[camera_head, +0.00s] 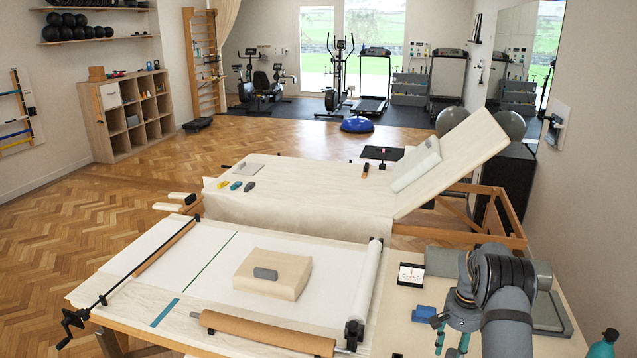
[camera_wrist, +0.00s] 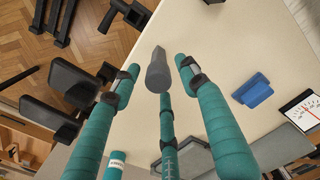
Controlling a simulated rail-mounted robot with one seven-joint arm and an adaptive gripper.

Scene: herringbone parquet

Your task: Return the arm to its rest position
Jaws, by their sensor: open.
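My arm comes in at the lower right of the head view, over the right end of the near table (camera_head: 390,310). My gripper (camera_head: 451,348) points down there, and its teal fingers run partly out of the bottom of the picture. In the wrist view my gripper (camera_wrist: 157,67) shows spread teal fingers with dark bands, standing apart. A grey, blunt-ended piece (camera_wrist: 157,75) shows between the fingers. I cannot tell whether it is a loose thing or part of the gripper. The fingers do not visibly close on anything.
A blue block (camera_head: 424,313) and a white dial card (camera_head: 411,275) lie left of my arm. A grey slab (camera_head: 549,312) lies to its right. A beige cushion (camera_head: 290,268) bears a grey block (camera_head: 265,274).

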